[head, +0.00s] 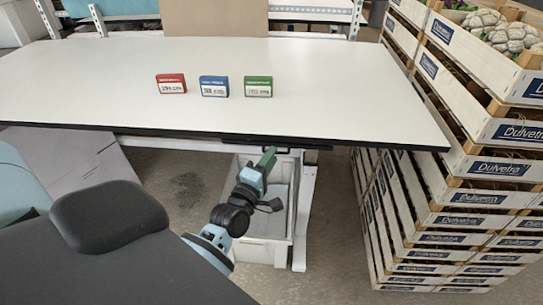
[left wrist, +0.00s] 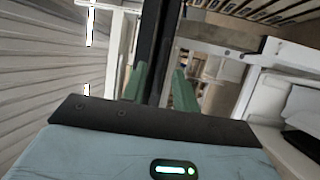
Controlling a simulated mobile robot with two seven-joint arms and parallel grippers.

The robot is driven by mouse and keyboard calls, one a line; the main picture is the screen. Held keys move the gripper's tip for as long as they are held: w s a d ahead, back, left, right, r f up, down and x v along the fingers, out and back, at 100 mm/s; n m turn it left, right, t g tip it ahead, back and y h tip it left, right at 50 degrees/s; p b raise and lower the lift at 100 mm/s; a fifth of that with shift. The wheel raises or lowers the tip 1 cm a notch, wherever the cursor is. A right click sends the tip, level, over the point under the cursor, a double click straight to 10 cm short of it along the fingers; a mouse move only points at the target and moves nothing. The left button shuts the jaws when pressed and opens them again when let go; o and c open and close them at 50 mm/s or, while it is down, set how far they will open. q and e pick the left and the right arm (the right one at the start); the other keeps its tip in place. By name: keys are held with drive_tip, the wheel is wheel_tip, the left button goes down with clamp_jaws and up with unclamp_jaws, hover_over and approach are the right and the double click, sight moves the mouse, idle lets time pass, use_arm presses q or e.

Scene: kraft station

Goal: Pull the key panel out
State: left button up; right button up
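A thin dark panel (head: 285,143), which looks like the key panel, sits under the front edge of the white table (head: 330,110). My left gripper (head: 268,154) is just below it, partly hidden by the table edge. In the left wrist view the green fingers of my left gripper (left wrist: 159,88) stand apart, with a dark bar (left wrist: 153,45) running between and beyond their tips. I cannot tell whether the fingers touch it. Nothing shows clamped between them. My right gripper is not in view.
Red (head: 171,83), blue (head: 214,86) and green (head: 258,86) boxes stand on the table. A grey bin (head: 262,250) is on the floor beneath my left arm. Stacked wooden crates (head: 440,220) rise at the right. The rest of the tabletop is clear.

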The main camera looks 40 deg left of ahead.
use_arm(q)
drive_tip(key=shift+w+a, duration=0.1)
drive_tip(key=shift+w, duration=0.55)
drive_tip(key=shift+r, duration=0.1)
clamp_jaws()
